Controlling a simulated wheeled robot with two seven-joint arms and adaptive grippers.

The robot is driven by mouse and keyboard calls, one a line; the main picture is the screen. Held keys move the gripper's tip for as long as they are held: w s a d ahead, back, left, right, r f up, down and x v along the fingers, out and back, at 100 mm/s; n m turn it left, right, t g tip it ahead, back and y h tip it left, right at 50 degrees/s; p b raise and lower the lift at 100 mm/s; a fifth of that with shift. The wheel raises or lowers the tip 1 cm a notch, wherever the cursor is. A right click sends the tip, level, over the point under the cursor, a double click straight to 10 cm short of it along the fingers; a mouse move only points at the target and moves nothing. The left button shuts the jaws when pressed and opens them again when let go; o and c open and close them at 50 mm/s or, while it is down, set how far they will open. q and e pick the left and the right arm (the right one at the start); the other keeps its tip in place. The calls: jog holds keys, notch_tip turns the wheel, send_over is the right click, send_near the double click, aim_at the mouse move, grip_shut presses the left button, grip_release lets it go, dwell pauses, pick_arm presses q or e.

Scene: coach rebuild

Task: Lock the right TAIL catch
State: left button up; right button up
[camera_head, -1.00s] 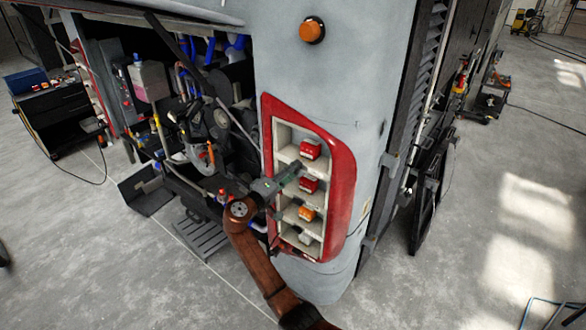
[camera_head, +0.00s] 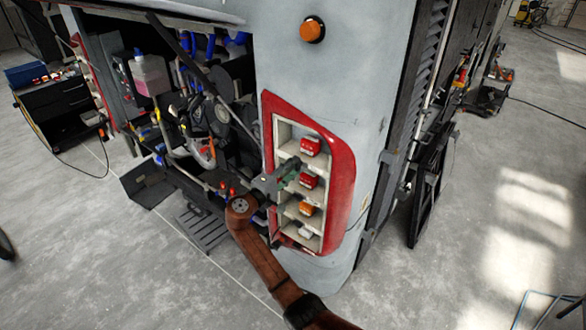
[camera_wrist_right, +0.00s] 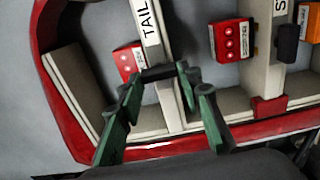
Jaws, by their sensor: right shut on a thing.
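The TAIL label (camera_wrist_right: 149,22) is on a pale shelf divider of the red-framed lamp housing (camera_head: 344,190) at the coach's corner. Just below the label in the right wrist view is the black catch piece (camera_wrist_right: 158,73). My right gripper (camera_wrist_right: 157,80) has its green fingers on either side of this piece and is shut on it. In the head view my right gripper (camera_head: 290,172) reaches into the housing between two red lamp blocks. The fingers partly cover the catch there, and its exact angle is hard to tell. My left gripper is not in view.
A red block (camera_wrist_right: 232,40) and another black catch (camera_wrist_right: 287,42) sit to the right in the wrist view. An amber block (camera_head: 306,208) sits lower in the housing. The open engine bay (camera_head: 205,110) is on the left.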

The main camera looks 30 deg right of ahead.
jog(key=o, duration=1.2)
jog(key=shift+c, duration=0.2)
jog(key=v, duration=1.2)
jog(key=shift+f, duration=0.15)
